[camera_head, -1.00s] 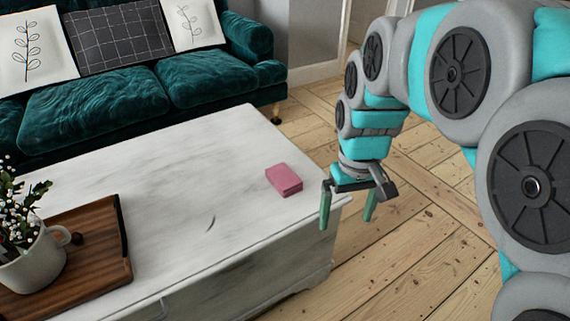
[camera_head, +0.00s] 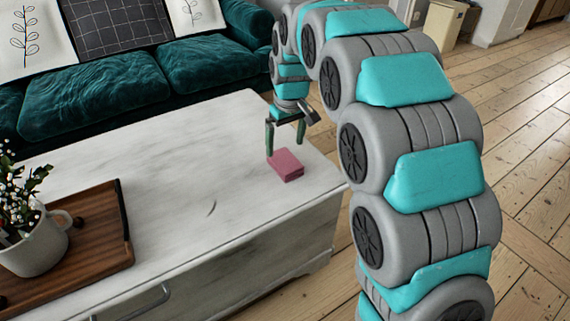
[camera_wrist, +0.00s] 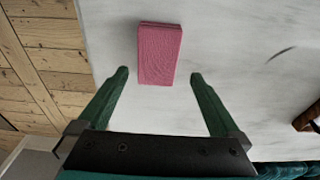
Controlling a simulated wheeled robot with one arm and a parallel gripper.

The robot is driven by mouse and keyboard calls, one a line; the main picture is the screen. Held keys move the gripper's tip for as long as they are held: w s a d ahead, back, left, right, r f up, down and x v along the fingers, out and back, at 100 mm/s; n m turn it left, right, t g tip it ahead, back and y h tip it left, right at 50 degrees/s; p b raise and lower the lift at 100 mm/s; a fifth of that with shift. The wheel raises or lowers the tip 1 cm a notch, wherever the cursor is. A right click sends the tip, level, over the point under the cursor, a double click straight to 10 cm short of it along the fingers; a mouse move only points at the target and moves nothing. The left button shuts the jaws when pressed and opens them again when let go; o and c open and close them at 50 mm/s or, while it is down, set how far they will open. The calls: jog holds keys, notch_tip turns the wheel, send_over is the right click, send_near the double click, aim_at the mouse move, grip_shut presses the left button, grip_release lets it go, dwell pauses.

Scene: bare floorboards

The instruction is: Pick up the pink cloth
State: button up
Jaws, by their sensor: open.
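The pink cloth (camera_head: 286,165) is a small folded block lying flat on the white table (camera_head: 190,190), near the table's right end. My gripper (camera_head: 285,150) is open and empty, just above and behind the cloth in the head view. In the wrist view the cloth (camera_wrist: 159,54) lies ahead of my gripper's fingertips (camera_wrist: 160,73), roughly centred between the two green fingers. Its near end reaches about level with the tips. I see no contact between the fingers and the cloth.
A wooden tray (camera_head: 112,262) with a white mug (camera_head: 32,245) of flowers stands at the table's left. A teal sofa (camera_head: 110,90) is behind the table. The tabletop around the cloth is clear. Floorboards (camera_head: 520,140) show at the right.

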aim_at(285, 160)
jog(key=f, duration=0.5)
jog(key=shift+w+f, duration=0.4)
jog(key=c, duration=1.3)
jog(key=shift+r, duration=1.85)
jog(key=shift+s+d, duration=0.1)
jog(key=shift+s, duration=0.35)
jog(key=s+d+r, duration=0.1)
jog(key=s+d, duration=0.3)
jog(key=s, duration=1)
jog(key=shift+s+r+b, duration=0.2)
jog(key=shift+s+b, duration=0.05)
jog(key=shift+b, duration=0.2)
jog(key=shift+d, duration=0.1)
